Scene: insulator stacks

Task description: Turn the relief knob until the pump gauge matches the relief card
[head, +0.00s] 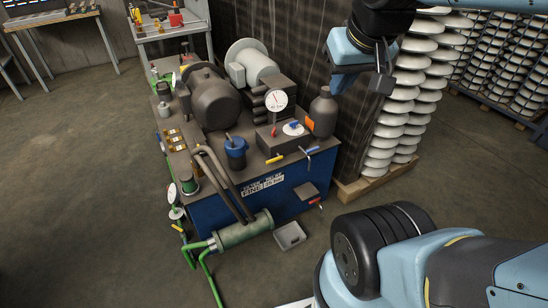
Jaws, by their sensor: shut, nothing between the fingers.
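The pump gauge (277,99) is a round white dial with a red needle, upright on the blue pump unit (268,208); its scale is too small to read. Below it, a small blue knob (293,125) sits on a white disc; I cannot tell for sure that it is the relief knob. My gripper (381,84) is shut and empty, up and right of the gauge and apart from everything.
A dark bottle (323,112) stands right of the gauge, near my gripper. A yellow-handled lever (274,158) and a blue-handled lever (312,150) stick out at the front edge. White insulator stacks (398,118) rise at right. A grey tray (290,236) lies on the floor.

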